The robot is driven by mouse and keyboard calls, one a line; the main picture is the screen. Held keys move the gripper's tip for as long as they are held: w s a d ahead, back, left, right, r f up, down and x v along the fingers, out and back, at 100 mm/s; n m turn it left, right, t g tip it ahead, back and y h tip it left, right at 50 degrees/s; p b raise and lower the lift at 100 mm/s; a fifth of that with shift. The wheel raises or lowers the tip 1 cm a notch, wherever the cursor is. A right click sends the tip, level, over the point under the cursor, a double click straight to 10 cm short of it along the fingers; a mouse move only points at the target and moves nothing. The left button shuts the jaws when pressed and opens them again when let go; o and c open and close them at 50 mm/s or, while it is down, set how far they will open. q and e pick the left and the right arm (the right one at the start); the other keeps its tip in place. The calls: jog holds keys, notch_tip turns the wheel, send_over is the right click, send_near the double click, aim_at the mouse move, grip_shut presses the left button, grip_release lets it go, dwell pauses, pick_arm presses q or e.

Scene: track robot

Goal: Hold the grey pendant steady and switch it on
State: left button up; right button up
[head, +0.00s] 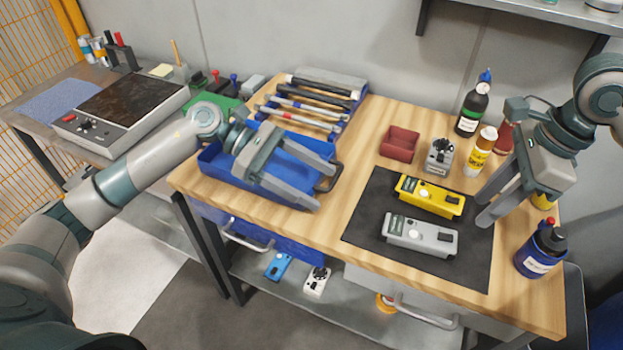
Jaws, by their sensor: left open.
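The grey pendant (420,236) lies flat on the black mat (365,220), with a dark switch area near its right end. A similar yellow pendant (430,196) lies just behind it on the same mat. My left gripper (324,188) is open and empty above the blue tray (213,170), to the left of the mat and apart from both pendants. My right gripper (482,210) is above the mat's right edge, to the right of the pendants. Its fingers look apart with nothing between them.
Bare wood lies between tray and mat.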

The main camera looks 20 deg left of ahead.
aim_at(388, 223)
pick_arm(q)
jog(key=x, duration=1.7)
jog(key=shift+d, duration=0.15)
jog(key=c, duration=1.5)
pick_arm(e)
grip_shut()
jog(key=a+m+h, duration=0.1)
jog(key=m, duration=0.1)
jog(key=a+m, duration=0.1)
jog(key=m, duration=0.2)
jog(key=m+h, duration=0.1)
jog(key=m, duration=0.1)
jog(key=shift+a+f+m+h, duration=0.3)
jog(key=shift+a+f, duration=0.1)
jog(key=shift+f, duration=0.1)
jog(key=shift+f, duration=3.2)
